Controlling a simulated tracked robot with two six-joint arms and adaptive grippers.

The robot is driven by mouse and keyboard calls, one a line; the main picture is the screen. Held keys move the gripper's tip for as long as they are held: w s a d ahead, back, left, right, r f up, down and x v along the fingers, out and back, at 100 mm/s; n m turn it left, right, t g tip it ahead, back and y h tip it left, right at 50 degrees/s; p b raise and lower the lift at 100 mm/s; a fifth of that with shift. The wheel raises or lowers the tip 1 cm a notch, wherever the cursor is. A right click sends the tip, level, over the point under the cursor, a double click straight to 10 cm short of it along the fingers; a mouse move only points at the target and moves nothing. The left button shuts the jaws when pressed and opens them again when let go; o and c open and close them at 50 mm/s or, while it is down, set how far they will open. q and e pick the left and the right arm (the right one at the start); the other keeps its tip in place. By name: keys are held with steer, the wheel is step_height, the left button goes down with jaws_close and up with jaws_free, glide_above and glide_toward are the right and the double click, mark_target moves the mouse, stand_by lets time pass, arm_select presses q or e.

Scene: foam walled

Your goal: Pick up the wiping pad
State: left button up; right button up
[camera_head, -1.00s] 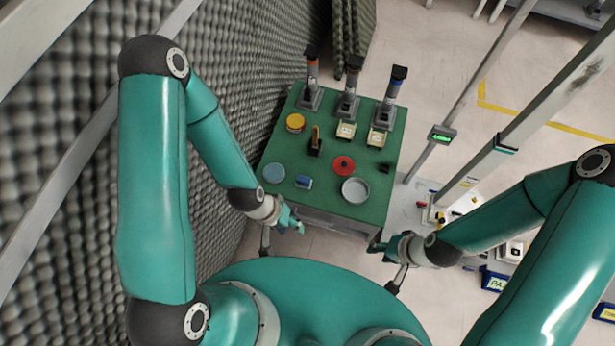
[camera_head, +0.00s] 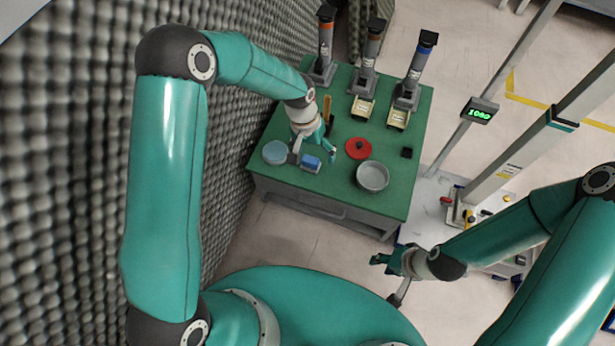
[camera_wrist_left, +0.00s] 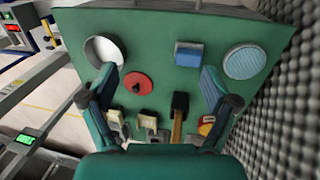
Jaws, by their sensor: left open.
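The wiping pad appears to be the small blue block (camera_head: 311,162) lying flat near the front left of the green table. It also shows in the left wrist view (camera_wrist_left: 188,54), right of centre near the table edge. My left gripper (camera_head: 314,154) is open and empty above the table, close to the block in the head view. In the left wrist view its spread fingers (camera_wrist_left: 160,80) have no object between the tips, and the block lies beyond them. My right gripper (camera_head: 386,280) looks open and empty, low in front of the table.
A light-blue disc (camera_head: 275,153) lies left of the block. A red disc (camera_head: 358,149) and a round metal dish (camera_head: 372,177) are to its right. A grey foam wall (camera_head: 75,150) borders the left.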

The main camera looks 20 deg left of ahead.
arm_select(q)
steer(key=y+b, duration=0.2)
steer(key=b, duration=0.5)
glide_above(311, 159)
steer(key=f+b, duration=0.1)
steer(key=f, duration=0.4)
steer(key=f+b, duration=0.1)
steer(key=f, duration=0.5)
steer(key=shift+s+a+b, duration=0.2)
steer(key=shift+b, duration=0.2)
steer(key=shift+w+d+f+b, duration=0.15)
steer(key=shift+f+b, duration=1)
steer(key=shift+f, duration=1.45)
arm_select(e)
step_height(311, 159, down, 15)
arm_select(q)
steer(key=shift+c, duration=0.3)
arm_select(e)
steer(key=shift+r, duration=0.1)
arm_select(q)
steer(key=c, duration=1.2)
steer(key=shift+r, duration=0.1)
step_height(311, 159, up, 20)
steer(key=p, duration=0.6)
arm_select(e)
step_height(311, 159, up, 6)
